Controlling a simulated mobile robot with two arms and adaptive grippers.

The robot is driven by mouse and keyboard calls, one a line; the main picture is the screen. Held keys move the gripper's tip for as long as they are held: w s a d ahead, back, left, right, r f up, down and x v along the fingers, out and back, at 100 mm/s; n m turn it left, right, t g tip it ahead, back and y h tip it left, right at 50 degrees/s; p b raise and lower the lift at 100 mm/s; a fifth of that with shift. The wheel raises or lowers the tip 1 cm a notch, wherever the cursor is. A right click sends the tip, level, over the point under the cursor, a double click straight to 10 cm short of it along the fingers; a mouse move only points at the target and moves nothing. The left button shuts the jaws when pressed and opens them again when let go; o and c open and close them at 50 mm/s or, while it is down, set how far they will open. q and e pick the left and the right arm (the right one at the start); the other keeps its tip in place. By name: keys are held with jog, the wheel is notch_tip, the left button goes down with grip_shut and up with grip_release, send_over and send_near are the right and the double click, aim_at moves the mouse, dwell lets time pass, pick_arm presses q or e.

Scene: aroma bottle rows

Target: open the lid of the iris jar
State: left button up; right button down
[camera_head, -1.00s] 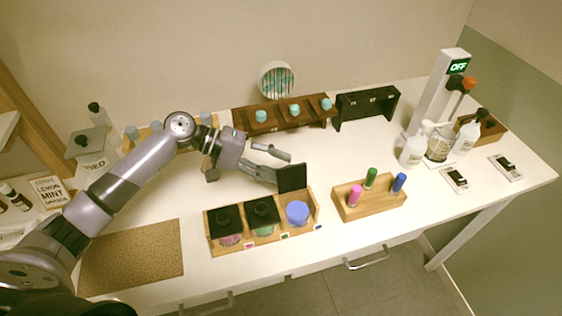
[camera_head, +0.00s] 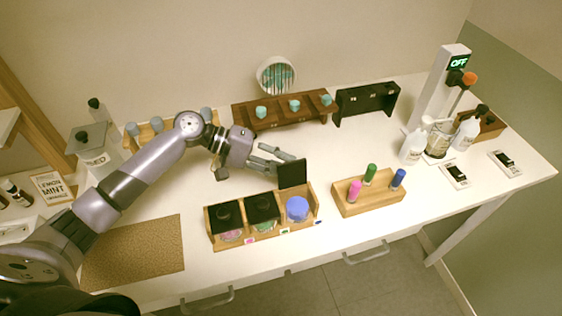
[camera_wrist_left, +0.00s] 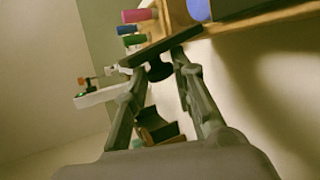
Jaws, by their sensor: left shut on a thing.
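The wooden rack (camera_head: 267,239) holds three jars in a row in the head view. The left and middle jars have flat black lids (camera_head: 225,216) with knobs. The right jar (camera_head: 297,209) is uncovered and shows a blue-violet top; I cannot read which one is named iris. Its square black lid (camera_head: 292,173) stands upright at the jar's back edge. My left gripper (camera_head: 284,165) is behind this lid, with its fingers shut on the lid's knob. The knob (camera_wrist_left: 159,70) shows between the fingertips in the left wrist view. My right gripper is not in view.
A wooden stand (camera_head: 368,197) with pink, green and blue capped pieces is right of the rack. A brown rack with teal-topped bottles (camera_head: 285,112) and a black holder (camera_head: 366,105) stand behind. A cork mat (camera_head: 133,252) lies at front left. White table is free between.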

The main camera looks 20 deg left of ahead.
pick_arm(q)
grip_shut()
jog(key=shift+s+d+r+m+t+y+p, duration=0.3)
jog(key=shift+s+r+m+t+y+p, duration=0.15)
jog(key=shift+m+y+p, duration=0.5)
jog(key=shift+f+h, duration=0.1)
jog(key=shift+h, duration=0.15)
jog(key=o, duration=0.8)
grip_release()
